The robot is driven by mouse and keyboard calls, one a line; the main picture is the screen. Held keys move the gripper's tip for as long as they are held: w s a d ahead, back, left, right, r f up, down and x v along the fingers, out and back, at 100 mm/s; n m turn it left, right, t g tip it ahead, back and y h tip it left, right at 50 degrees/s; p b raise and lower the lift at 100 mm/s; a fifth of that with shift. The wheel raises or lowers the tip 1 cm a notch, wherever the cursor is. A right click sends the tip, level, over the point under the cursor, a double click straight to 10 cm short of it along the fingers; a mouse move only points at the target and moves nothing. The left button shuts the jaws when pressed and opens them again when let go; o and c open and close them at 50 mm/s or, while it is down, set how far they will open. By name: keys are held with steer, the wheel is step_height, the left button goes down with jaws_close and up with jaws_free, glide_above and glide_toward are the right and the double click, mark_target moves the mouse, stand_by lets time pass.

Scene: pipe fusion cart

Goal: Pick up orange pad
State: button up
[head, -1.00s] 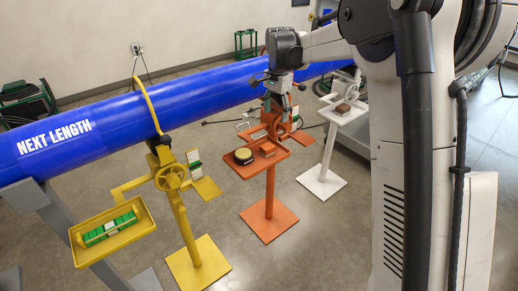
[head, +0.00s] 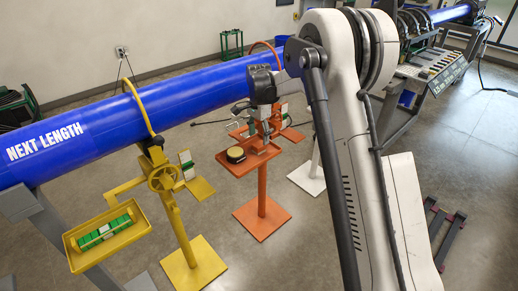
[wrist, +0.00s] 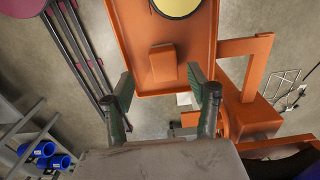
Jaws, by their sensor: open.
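The orange pad (wrist: 163,62) is a small block lying on the orange tray (wrist: 201,40) in the wrist view. The tray also shows in the head view (head: 246,169) on top of an orange stand. My gripper (wrist: 160,76) is open and empty, its two green-padded fingers spread to either side of the pad's near end as seen from the wrist. The fingers appear apart from the pad; the height gap is hard to judge. In the head view my gripper (head: 266,136) is over the tray's right part and hides the pad.
A round yellow-topped item (wrist: 178,5) sits on the tray beyond the pad; it shows in the head view (head: 236,154). An orange bracket (wrist: 250,85) stands right of the tray. A blue pipe (head: 190,95) runs behind. A yellow stand's tray (head: 140,232) holds green pieces.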

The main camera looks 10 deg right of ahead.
mark_target(259, 144)
steer(key=shift+w+d+f, duration=0.1)
steer(key=shift+w+f, duration=0.1)
steer(key=shift+f, duration=1.15)
steer(key=shift+w+d+f, duration=0.1)
steer(key=shift+w+f, duration=0.05)
steer(key=shift+f, duration=1.2)
steer(key=c, duration=1.2)
steer(key=shift+r, duration=0.1)
steer(key=shift+r, duration=0.55)
step_height(259, 144, up, 3)
steer(key=shift+f, duration=0.1)
steer(key=s+a+r, duration=0.7)
steer(key=s+a, duration=0.1)
steer(key=shift+s, duration=0.2)
steer(key=shift+a, duration=0.1)
